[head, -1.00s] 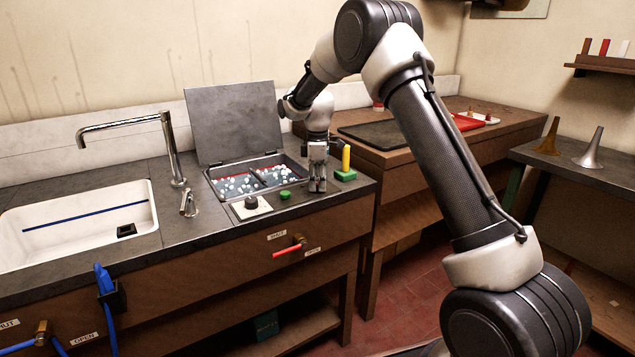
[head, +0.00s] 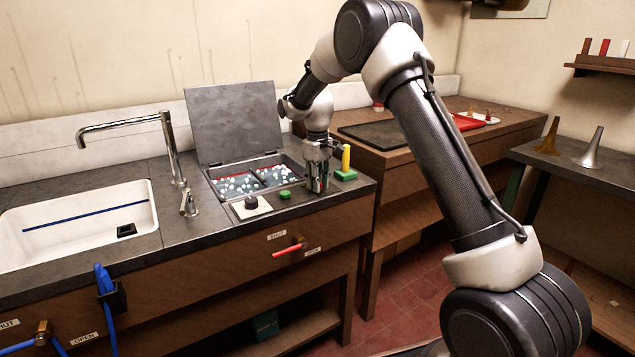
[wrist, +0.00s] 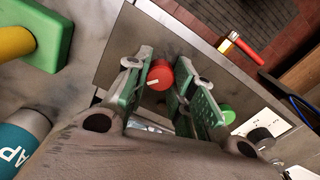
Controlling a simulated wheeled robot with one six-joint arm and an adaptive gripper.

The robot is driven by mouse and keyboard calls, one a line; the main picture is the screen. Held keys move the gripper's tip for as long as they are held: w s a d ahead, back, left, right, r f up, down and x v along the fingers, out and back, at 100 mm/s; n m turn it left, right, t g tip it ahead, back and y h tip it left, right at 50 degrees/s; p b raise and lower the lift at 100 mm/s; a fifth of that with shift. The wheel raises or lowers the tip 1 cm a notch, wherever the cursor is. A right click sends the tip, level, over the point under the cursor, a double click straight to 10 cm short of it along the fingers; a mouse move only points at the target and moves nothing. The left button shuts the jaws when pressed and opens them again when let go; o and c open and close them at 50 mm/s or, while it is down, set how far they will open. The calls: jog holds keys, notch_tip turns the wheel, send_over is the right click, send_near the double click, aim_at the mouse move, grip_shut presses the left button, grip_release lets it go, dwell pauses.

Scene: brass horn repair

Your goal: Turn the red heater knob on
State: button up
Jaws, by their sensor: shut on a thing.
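The red heater knob (wrist: 159,76) is round with a short pale line on its face and shows between my fingers in the wrist view. My gripper (wrist: 170,72) is shut on it, with the green finger pads on either side.
A green knob (head: 285,195) and a black knob (head: 251,203) on a white plate lie left of my gripper. A green block with a yellow cylinder (head: 346,162) stands close on the right. A red-handled valve (head: 288,250) is on the front below.

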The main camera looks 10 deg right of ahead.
jog(key=m, duration=0.5)
jog(key=shift+m, duration=2.3)
jog(key=o, duration=1)
jog(key=shift+c, duration=0.2)
jog(key=shift+o, duration=0.5)
notch_tip(320, 180, up, 12)
